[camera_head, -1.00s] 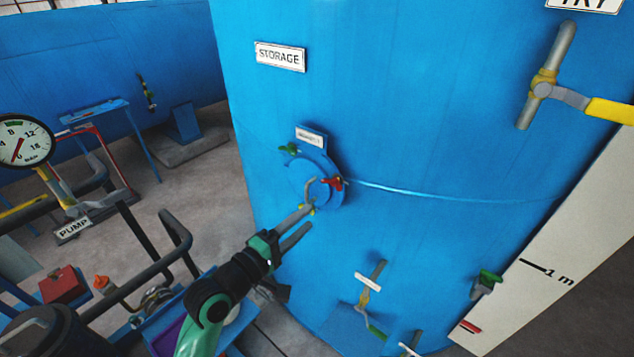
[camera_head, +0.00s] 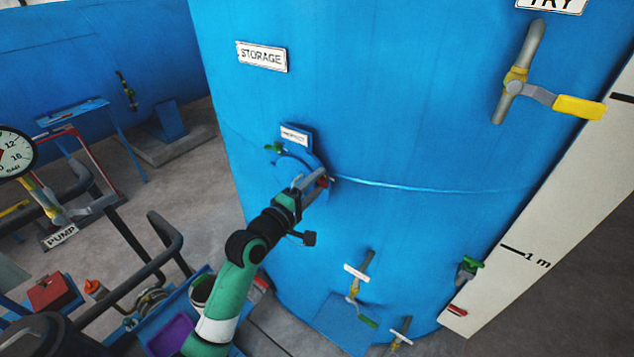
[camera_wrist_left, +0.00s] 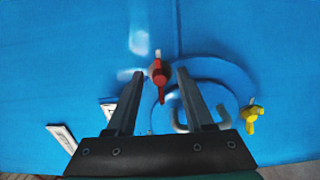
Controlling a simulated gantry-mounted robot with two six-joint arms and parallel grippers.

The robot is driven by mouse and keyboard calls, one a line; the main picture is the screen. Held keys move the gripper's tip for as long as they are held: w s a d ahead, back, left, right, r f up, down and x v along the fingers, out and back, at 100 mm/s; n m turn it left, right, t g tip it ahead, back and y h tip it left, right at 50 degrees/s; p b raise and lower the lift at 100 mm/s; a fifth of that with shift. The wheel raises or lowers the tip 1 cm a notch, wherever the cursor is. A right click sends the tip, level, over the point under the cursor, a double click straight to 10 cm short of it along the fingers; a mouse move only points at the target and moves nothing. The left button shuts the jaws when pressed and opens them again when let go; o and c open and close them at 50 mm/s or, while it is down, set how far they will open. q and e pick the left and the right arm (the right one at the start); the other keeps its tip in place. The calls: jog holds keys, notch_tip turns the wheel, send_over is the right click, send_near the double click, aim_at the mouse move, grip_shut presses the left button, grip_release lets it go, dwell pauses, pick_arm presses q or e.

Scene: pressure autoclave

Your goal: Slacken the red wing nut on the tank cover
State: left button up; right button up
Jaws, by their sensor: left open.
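The red wing nut (camera_wrist_left: 160,78) sits at the rim of the round blue tank cover (camera_head: 290,167) on the storage tank. In the left wrist view it lies between the fingertips of my left gripper (camera_wrist_left: 160,74), which is open, with a gap on each side. In the head view the left gripper (camera_head: 312,181) is at the cover and hides much of it; only a bit of the red nut (camera_head: 324,181) shows beside the fingers. A yellow wing nut (camera_wrist_left: 251,115) and a grey hook-shaped handle (camera_wrist_left: 202,122) show in the wrist view. My right gripper is out of view.
A green wing nut (camera_head: 274,148) sits at the cover's upper left, by a small label plate (camera_head: 295,136). A yellow-handled valve (camera_head: 540,92) juts out at upper right. Lower valves (camera_head: 358,290) and pump piping (camera_head: 150,255) lie below and left.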

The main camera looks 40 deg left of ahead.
pick_arm(q)
jog(key=shift+w, duration=0.25)
jog(key=shift+c, duration=0.3)
grip_shut()
jog(key=shift+m, duration=0.4)
jog(key=shift+m+b, duration=0.95)
jog(key=shift+m, duration=1.55)
jog(key=shift+o, duration=0.3)
grip_release()
jog(key=shift+f, duration=0.1)
